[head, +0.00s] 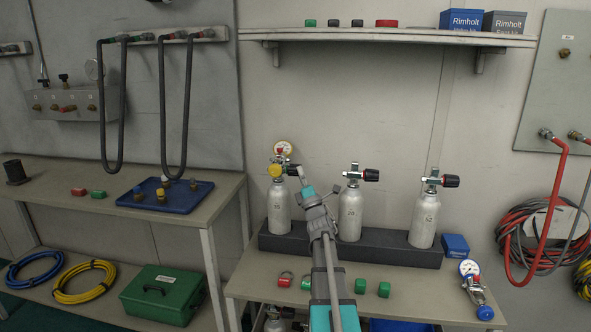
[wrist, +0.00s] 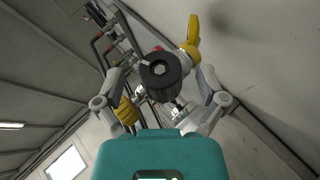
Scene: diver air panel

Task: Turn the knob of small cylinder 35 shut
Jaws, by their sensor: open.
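Three small pale cylinders stand upright in a dark rack on the bench. The left one (head: 278,205), whose small number seems to read 35, carries a yellow fitting (head: 275,171) and a round gauge (head: 283,148). Its black knob (head: 293,169) points right, towards my gripper (head: 303,179). In the wrist view the black knob (wrist: 160,74) faces me end on, with a recessed centre. My gripper (wrist: 160,92) is open, with a finger on each side of the knob. I cannot tell whether the fingers touch it. Yellow parts (wrist: 191,40) show behind it.
The middle cylinder (head: 350,212) stands close right of my arm, the right one (head: 425,218) farther off. The dark rack (head: 400,252) holds them. Green caps (head: 384,289) and a blue gauge fitting (head: 472,285) lie in front. A shelf (head: 350,36) hangs above.

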